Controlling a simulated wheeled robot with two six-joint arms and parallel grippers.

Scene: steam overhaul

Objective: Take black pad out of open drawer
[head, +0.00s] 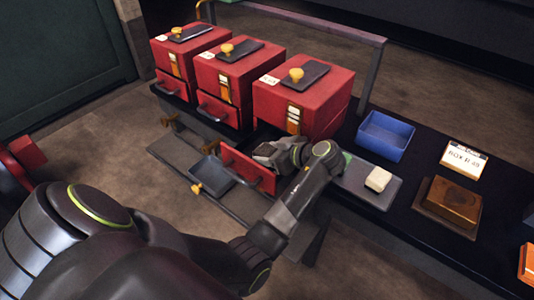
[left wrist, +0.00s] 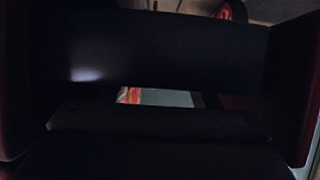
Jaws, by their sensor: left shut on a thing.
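The open drawer (head: 250,172) is the red one pulled out from the rightmost red cabinet (head: 303,97). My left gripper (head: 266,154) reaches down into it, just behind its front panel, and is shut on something. Its fingertips and the thing between them are hidden in the head view; it is most likely the black pad. The left wrist view is very dark: broad black shapes fill it, with red drawer walls at both sides and a small lit gap in the middle. The pad's outline cannot be made out. My right gripper is not in view.
Two more red cabinets (head: 231,78) stand to the left. A blue bin (head: 385,135), a grey tray (head: 352,182) with a pale block (head: 378,179), a label card (head: 464,158) and a brown block (head: 452,200) are on the bench to the right. A metal rail runs behind the cabinets.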

